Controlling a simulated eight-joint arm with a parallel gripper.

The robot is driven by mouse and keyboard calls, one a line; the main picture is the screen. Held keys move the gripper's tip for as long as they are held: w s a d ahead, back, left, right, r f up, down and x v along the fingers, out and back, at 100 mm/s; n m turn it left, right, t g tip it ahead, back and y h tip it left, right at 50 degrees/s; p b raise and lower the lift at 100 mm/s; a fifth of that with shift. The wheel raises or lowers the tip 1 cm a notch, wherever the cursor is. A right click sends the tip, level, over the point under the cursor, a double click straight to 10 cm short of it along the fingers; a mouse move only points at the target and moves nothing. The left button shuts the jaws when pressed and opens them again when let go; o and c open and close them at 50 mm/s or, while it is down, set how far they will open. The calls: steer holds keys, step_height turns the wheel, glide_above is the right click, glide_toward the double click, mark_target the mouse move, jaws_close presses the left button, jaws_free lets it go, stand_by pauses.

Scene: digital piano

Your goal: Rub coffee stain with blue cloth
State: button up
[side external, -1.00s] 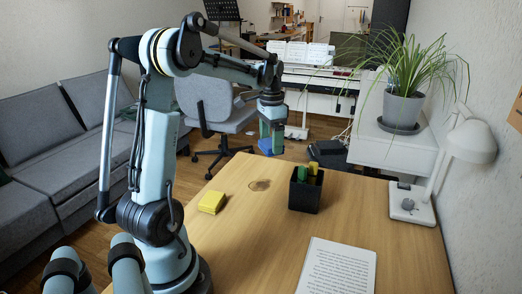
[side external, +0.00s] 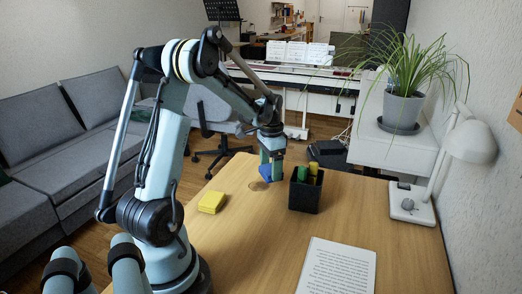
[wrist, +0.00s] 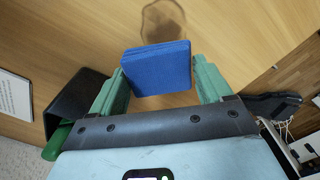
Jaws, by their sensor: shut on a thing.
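A brown coffee stain (side external: 258,185) marks the wooden desk near its far edge. It shows as a dark ring in the wrist view (wrist: 162,22). My gripper (side external: 270,172) is shut on the folded blue cloth (wrist: 157,68), which sits between the two green fingers. In the side view the blue cloth (side external: 266,173) is low over the desk, just right of the stain. I cannot tell whether it touches the desk. In the wrist view the cloth's edge overlaps the near side of the ring.
A black pen holder (side external: 305,190) with green and yellow items stands close to the right of my gripper. A yellow sponge-like block (side external: 211,202) lies to the left. A printed sheet (side external: 338,268) lies in front. A white lamp (side external: 412,204) stands at the right.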

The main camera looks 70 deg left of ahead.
mark_target(265, 167)
steer(key=shift+f, duration=0.85)
step_height(265, 167, down, 2)
steer(key=shift+a, duration=0.1)
steer(key=shift+s+a+r, duration=0.15)
steer(key=shift+s+a, duration=0.45)
steer(key=shift+s, duration=0.05)
steer(key=shift+s+a, duration=1.85)
steer(key=shift+s, duration=0.05)
steer(key=shift+w+d, duration=2.5)
steer(key=shift+w, duration=0.05)
steer(key=shift+s+d, duration=0.2)
steer(key=shift+d, duration=0.1)
steer(key=shift+s+a, duration=2.7)
steer(key=shift+w+d, duration=2.75)
steer(key=shift+s+r, duration=0.1)
steer(key=shift+r, duration=3.9)
steer(key=shift+a, duration=0.1)
